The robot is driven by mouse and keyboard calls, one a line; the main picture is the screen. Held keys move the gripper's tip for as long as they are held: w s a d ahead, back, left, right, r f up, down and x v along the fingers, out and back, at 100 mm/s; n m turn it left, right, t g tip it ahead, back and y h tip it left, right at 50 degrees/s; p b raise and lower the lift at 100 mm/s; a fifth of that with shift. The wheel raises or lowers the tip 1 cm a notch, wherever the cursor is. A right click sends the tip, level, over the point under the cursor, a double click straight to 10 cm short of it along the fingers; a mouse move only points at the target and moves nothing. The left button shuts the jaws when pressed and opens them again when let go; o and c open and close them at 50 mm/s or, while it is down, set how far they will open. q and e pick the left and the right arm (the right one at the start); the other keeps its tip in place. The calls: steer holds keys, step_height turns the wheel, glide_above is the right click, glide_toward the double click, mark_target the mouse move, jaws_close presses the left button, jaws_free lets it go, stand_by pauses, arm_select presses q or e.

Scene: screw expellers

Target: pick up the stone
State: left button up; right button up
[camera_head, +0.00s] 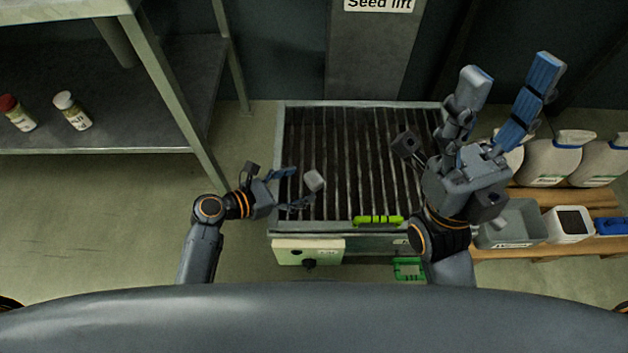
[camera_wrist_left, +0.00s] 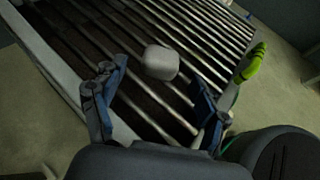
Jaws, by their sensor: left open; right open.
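The stone (camera_head: 314,181) is a small pale grey rounded block on the dark slatted grate (camera_head: 350,150), near its left side. In the left wrist view the stone (camera_wrist_left: 160,62) sits ahead of and between the fingers. My left gripper (camera_head: 292,188) is open, with its blue-padded fingers just left of the stone; in the wrist view the gripper (camera_wrist_left: 155,105) holds nothing. Whether a finger touches the stone I cannot tell. My right gripper (camera_head: 512,95) is open and empty, raised at the right with its fingers spread.
A bright green object (camera_head: 378,220) lies on the grate's front edge, also in the left wrist view (camera_wrist_left: 250,63). A control box (camera_head: 308,252) hangs at the front. A metal shelf (camera_head: 100,150) with two bottles stands left; a wooden bench (camera_head: 560,201) with containers stands right.

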mark_target(307, 181)
arm_select(q)
steer(key=b+x, duration=0.2)
steer(key=x, duration=0.2)
steer(key=shift+d+r, duration=0.1)
steer(key=shift+r, duration=0.05)
steer(key=shift+w+d, duration=0.25)
steer(key=shift+d, duration=0.05)
steer(key=c, duration=1.3)
